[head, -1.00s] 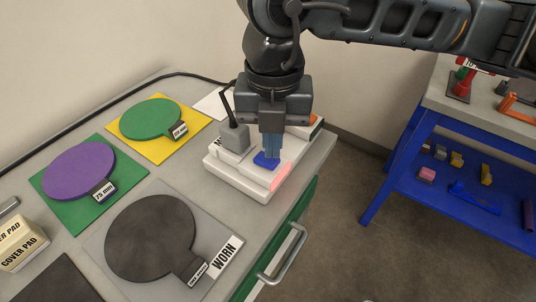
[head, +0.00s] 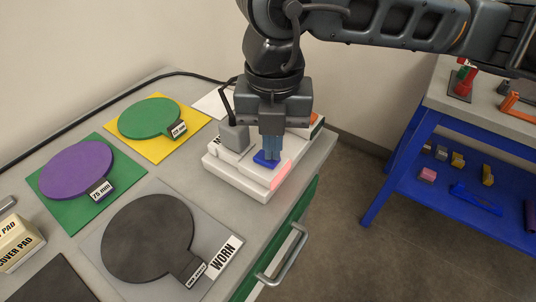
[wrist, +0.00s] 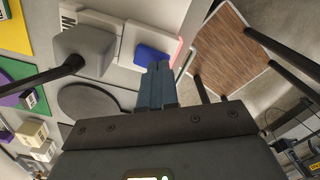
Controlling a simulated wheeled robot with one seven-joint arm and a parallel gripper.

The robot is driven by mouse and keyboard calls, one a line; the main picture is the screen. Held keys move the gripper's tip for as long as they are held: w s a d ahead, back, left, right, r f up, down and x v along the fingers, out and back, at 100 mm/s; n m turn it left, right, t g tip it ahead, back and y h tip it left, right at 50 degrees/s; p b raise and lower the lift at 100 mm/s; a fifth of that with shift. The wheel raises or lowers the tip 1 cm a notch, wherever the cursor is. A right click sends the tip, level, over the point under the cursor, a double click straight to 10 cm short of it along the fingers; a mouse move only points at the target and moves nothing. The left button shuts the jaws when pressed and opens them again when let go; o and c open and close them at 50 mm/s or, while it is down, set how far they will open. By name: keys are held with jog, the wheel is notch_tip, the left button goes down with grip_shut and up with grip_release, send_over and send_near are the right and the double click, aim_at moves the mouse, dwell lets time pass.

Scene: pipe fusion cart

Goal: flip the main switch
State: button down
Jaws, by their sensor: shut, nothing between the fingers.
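I take the blue piece for the main switch; no readable label confirms this. My gripper (head: 272,157) points down with its blue-grey fingers shut and empty, at the blue piece. Whether they touch it cannot be told. In the wrist view the fingertips (wrist: 159,67) appear just beside the blue piece (wrist: 152,58), partly covering it.
A grey block with a black cable (head: 233,138) stands on the unit, left of my gripper. Green (head: 150,117), purple (head: 76,169) and dark (head: 148,238) discs lie on the bench. A drawer handle (head: 284,255) sticks out in front. A blue-framed table (head: 404,165) stands right.

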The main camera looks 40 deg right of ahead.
jog(key=shift+f+b, duration=0.45)
dwell(0.3)
jog(key=shift+r, duration=0.1)
jog(key=shift+r+p, duration=1.5)
jog(key=shift+r, duration=1.95)
